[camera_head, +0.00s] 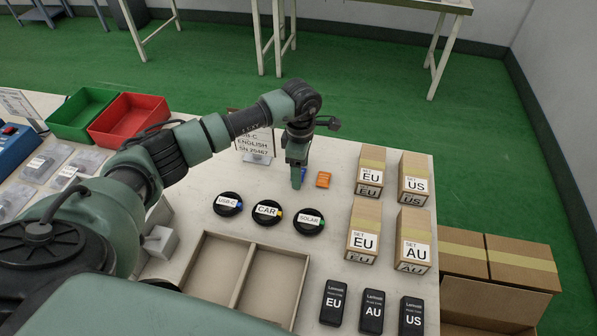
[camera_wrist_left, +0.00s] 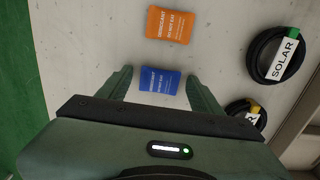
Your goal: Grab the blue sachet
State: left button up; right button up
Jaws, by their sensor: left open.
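The blue sachet (camera_wrist_left: 160,81) lies flat on the pale table, between the two open fingers of my left gripper (camera_wrist_left: 160,88) in the left wrist view. I cannot tell whether the fingers touch it. In the head view only a sliver of the blue sachet (camera_head: 303,175) shows beside my left gripper (camera_head: 297,182), which points down at the table. An orange sachet (camera_head: 323,180) lies just to the right of it; it also shows above the blue one in the left wrist view (camera_wrist_left: 169,25). My right gripper is not in view.
Coiled cables labelled USB-C (camera_head: 228,204), CAR (camera_head: 267,212) and SOLAR (camera_head: 309,222) lie nearer. A label stand (camera_head: 257,150) is behind the gripper. Several cartons, such as one marked EU (camera_head: 370,171), stand right. An empty divided tray (camera_head: 246,237) is in front.

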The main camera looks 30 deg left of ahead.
pick_arm(q)
jog(key=c, duration=1.4)
jog(key=shift+r, duration=0.15)
